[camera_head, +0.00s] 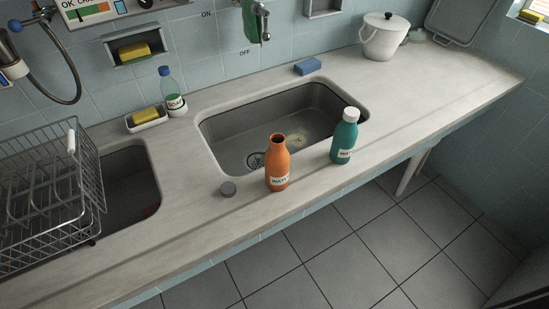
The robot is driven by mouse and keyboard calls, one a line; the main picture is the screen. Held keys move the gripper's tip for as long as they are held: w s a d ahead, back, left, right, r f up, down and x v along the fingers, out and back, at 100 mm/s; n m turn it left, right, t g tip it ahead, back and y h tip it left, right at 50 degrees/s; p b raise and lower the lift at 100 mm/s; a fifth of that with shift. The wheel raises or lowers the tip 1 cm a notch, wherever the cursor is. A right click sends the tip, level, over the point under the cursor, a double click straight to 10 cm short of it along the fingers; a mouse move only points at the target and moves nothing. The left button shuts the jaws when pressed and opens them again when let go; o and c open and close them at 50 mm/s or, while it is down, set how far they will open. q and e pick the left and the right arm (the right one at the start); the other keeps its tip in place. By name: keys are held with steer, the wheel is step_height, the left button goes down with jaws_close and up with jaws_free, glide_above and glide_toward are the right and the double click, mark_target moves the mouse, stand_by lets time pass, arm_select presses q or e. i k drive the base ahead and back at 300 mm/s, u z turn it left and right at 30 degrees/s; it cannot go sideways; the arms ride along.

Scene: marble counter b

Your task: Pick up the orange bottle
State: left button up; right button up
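An orange bottle (277,164) with a white label stands upright on the counter, at the front edge of the middle sink. Its mouth looks dark and has no cap on it.
A teal bottle (344,137) with a white cap stands right of the orange one. The sink (215,140) opens behind both. A wire dish rack (45,190) covers the left. The soap bottle (172,95) and white pot (384,40) stand farther back. The front right counter is clear.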

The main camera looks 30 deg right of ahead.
mark_target(277, 157)
steer(key=z, duration=2.95)
steer(key=k, duration=1.95)
steer(key=u, duration=1.95)
steer(key=i, duration=1)
